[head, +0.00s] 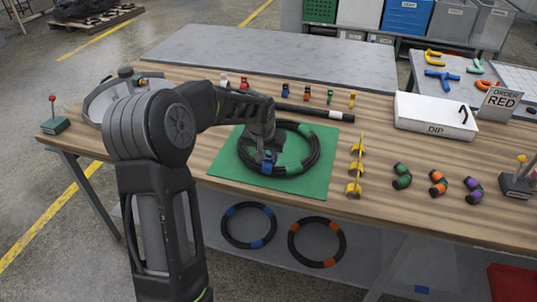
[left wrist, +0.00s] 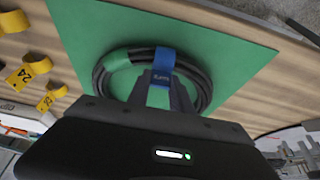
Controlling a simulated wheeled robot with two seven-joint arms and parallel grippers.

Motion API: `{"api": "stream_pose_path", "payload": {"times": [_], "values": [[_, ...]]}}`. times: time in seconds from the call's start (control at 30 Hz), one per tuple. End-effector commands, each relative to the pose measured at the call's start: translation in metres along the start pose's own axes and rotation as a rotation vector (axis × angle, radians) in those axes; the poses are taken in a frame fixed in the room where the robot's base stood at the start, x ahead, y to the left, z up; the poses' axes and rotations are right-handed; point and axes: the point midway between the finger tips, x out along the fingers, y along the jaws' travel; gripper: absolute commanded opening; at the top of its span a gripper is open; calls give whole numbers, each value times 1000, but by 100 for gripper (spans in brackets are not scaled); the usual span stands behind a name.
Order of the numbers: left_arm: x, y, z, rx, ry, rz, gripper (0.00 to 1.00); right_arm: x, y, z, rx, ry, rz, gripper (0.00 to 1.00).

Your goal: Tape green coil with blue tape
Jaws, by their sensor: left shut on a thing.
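The green coil (head: 311,157) is a black hose loop with green bands, lying flat on a green mat (head: 226,163). In the left wrist view the coil (left wrist: 204,91) has a green band (left wrist: 117,60) beside a blue tape piece (left wrist: 164,60). My left gripper (head: 268,155) reaches down over the near side of the coil, shut on the blue tape, which also shows small in the head view (head: 267,156). The tape lies across the hose; whether it wraps underneath is hidden. My right gripper is in neither view.
Coils with blue bands (head: 249,226) and orange bands (head: 317,242) are below the tabletop. Yellow tagged pieces (head: 354,170) stand right of the mat, then small banded hose pieces (head: 402,176). A white DIP box (head: 435,116) and an ORDER RED sign (head: 501,102) stand behind.

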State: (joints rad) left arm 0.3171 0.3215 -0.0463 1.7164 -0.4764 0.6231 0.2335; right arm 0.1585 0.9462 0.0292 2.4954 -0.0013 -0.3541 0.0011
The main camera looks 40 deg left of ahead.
Motion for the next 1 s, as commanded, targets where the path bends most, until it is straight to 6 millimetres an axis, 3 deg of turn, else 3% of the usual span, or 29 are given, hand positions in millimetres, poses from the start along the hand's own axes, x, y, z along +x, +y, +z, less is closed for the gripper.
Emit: {"api": "stream_pose_path", "payload": {"times": [1.0], "values": [[10, 0, 4, 0, 0, 0, 0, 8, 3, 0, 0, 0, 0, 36]]}}
